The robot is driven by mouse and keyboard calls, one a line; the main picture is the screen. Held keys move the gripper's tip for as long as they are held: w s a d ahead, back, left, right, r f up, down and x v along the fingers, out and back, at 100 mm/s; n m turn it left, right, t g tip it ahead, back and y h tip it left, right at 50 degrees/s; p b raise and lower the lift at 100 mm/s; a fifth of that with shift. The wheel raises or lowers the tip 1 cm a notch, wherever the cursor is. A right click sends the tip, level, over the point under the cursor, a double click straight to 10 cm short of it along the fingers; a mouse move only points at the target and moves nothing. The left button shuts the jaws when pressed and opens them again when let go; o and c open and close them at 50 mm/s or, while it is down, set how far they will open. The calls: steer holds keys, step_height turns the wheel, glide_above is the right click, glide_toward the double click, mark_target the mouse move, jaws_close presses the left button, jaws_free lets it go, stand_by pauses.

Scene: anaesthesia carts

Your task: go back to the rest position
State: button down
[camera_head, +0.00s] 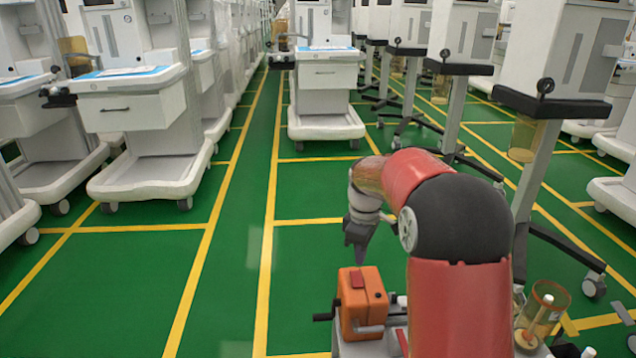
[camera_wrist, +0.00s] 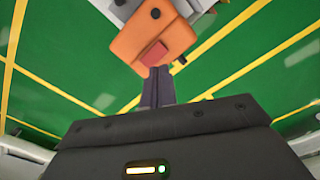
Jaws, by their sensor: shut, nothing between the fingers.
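My gripper (camera_head: 360,260) points down at the end of my red and black arm, over the orange box. In the wrist view the fingers (camera_wrist: 157,72) are together with nothing between them. The orange box (camera_head: 374,309) has a red patch (camera_head: 357,279) on its top and a dark crank handle (camera_head: 323,317) on its left side. The box (camera_wrist: 128,50) and the red patch (camera_wrist: 153,54) also show in the wrist view, just beyond the fingertips. I cannot tell whether the tips touch the box. My arm hides part of the space to the right.
White carts stand on the left (camera_head: 135,110) and straight ahead (camera_head: 326,95). More carts on dark wheeled stands line the right (camera_head: 553,105). A clear amber cup (camera_head: 545,305) sits at lower right. The green floor (camera_head: 235,265) with yellow lines is free between the rows.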

steer(key=s+r+m+t, duration=0.1)
steer(key=s+r+m, duration=0.2)
steer(key=s+r, duration=0.4)
steer(key=s+r+m+t, duration=0.2)
steer(key=s+m, duration=0.6)
steer(key=s, duration=1.5)
steer(key=t, duration=0.2)
steer(key=shift+r+m+t, duration=0.15)
steer(key=shift+m+t, duration=0.15)
steer(key=shift+m, duration=0.1)
